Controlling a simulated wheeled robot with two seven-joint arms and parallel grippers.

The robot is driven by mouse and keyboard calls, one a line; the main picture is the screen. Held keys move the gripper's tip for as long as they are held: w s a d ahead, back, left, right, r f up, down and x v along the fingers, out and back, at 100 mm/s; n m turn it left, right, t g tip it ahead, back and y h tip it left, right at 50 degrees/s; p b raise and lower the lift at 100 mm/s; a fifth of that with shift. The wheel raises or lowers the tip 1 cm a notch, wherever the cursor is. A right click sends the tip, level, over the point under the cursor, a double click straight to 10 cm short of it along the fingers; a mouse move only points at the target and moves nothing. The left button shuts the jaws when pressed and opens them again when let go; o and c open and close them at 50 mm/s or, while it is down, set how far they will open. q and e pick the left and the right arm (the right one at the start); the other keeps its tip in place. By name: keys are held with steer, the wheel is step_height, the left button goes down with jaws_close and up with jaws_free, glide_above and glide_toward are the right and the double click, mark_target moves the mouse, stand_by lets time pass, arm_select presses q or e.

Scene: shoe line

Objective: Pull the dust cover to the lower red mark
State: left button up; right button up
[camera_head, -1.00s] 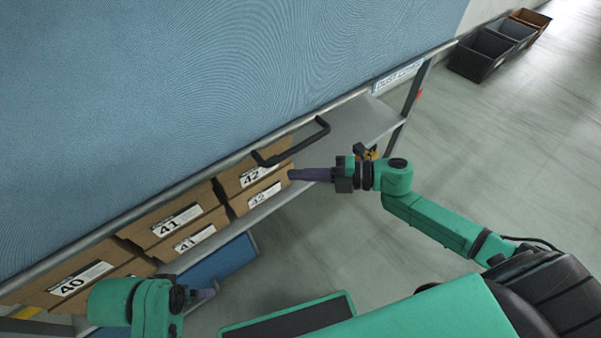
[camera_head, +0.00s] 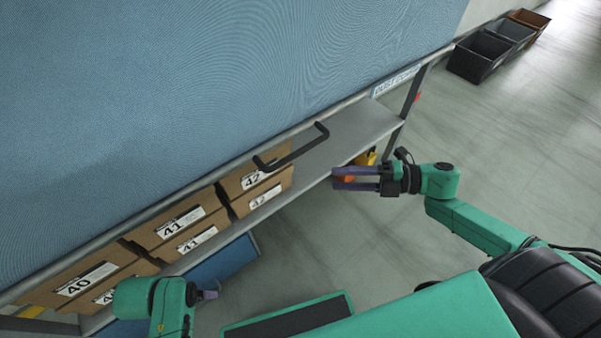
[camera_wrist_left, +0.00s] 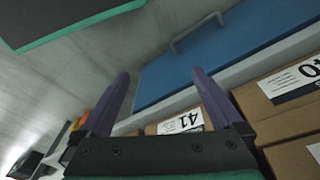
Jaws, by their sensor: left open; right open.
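The blue dust cover (camera_head: 200,90) hangs over the shelf rack in the head view, with a grey bar along its bottom edge. A dark handle (camera_head: 292,150) sticks out from that bar. My right gripper (camera_head: 336,179) is open and empty, to the lower right of the handle and apart from it. A red mark (camera_head: 417,97) shows on the rack's right post; another red mark cannot be made out clearly. My left gripper (camera_head: 214,294) is low in front of the boxes. Its two fingers (camera_wrist_left: 158,85) are apart and empty in the left wrist view.
Cardboard boxes labelled 40, 41 and 42 (camera_head: 255,180) stand on the shelf below the cover. The grey shelf (camera_head: 350,133) is bare to their right. A blue panel (camera_head: 222,270) lies below. Bins (camera_head: 480,55) stand at the far right on open floor.

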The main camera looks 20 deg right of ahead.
arm_select(q)
step_height(320, 180, down, 3)
steer(key=shift+a+r, duration=0.1)
steer(key=shift+r, duration=0.1)
arm_select(e)
steer(key=v, duration=0.4)
steer(key=shift+d, duration=0.15)
steer(key=m+t+y+p, duration=0.1)
steer(key=m+y+p, duration=0.25)
steer(key=m, duration=2.95)
glide_toward(301, 148)
steer(key=shift+h, duration=0.25)
steer(key=x, duration=1)
steer(key=shift+s+f+b, duration=0.1)
steer(key=shift+f+b, duration=0.05)
steer(key=shift+b, duration=0.25)
arm_select(q)
steer(key=f, duration=0.5)
steer(key=shift+s+a+f, duration=0.1)
steer(key=shift+s+a, duration=0.25)
arm_select(e)
jaws_close()
